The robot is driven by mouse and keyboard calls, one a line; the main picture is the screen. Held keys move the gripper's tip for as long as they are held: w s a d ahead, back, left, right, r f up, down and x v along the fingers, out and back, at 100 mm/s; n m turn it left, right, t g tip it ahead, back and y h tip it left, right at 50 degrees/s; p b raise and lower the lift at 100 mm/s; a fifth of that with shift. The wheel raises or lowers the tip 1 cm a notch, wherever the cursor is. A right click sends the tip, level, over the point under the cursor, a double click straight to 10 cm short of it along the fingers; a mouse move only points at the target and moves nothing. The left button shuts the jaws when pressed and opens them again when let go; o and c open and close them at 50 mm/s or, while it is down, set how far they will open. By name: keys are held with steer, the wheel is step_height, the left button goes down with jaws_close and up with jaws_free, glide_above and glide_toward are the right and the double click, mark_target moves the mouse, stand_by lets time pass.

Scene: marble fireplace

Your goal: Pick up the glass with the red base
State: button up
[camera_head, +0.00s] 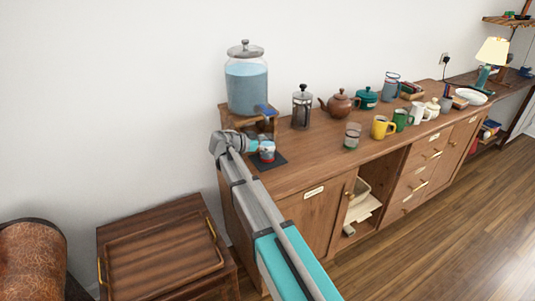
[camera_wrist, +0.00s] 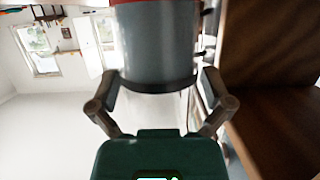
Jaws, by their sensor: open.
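The glass with the red base (camera_head: 267,156) stands on a dark mat (camera_head: 279,163) at the near left end of the wooden sideboard, partly hidden by my gripper (camera_head: 257,146). In the wrist view, a grey glass cylinder (camera_wrist: 156,50) fills the top middle, with a strip of red at the top edge. My gripper (camera_wrist: 160,88) is open there, with one finger on each side of the glass. I cannot tell whether the fingers touch it.
A dispenser with blue liquid (camera_head: 247,88) on a wooden stand (camera_head: 228,118) is close behind my gripper. A French press (camera_head: 302,107), a clear glass with a greenish base (camera_head: 352,136) and a yellow mug (camera_head: 382,128) stand to the right. The sideboard front (camera_head: 300,172) is clear.

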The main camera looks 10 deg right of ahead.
mark_target(267, 134)
stand_by(0.5)
steer(key=c, duration=1.1)
steer(key=shift+r, duration=0.2)
step_height(267, 134, up, 3)
steer(key=p, duration=0.3)
steer(key=shift+r+p, duration=0.15)
steer(key=shift+p, duration=0.25)
steer(key=s+a, duration=0.2)
steer(key=a, duration=0.6)
steer(key=s+a, duration=0.3)
steer(key=a, duration=0.6)
steer(key=shift+s, duration=0.25)
